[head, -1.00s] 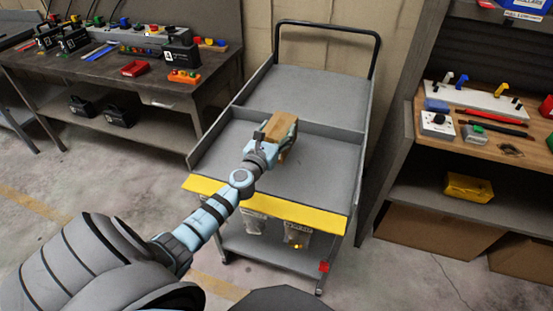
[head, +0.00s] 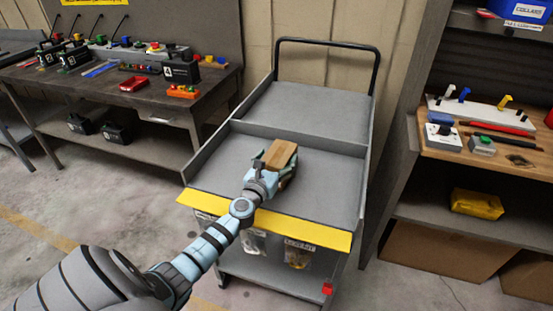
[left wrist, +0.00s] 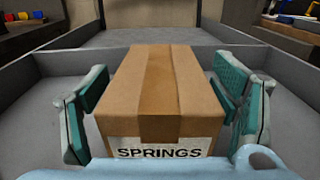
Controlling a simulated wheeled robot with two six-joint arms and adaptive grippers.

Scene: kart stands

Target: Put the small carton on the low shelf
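The small carton (head: 281,154) is a brown cardboard box with a tape strip. In the left wrist view the carton (left wrist: 165,90) shows a white "SPRINGS" label on its near face. Whether the carton's underside touches the deck is hidden. The cart's low shelf (head: 262,268) lies below the yellow front edge, partly covered by hanging bags. My right gripper is not in view.
A yellow lip (head: 300,230) runs along the cart's front, with clear bags (head: 298,253) hanging below. A low divider crosses the cart's top. A workbench (head: 120,100) stands at left. The top deck is otherwise bare.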

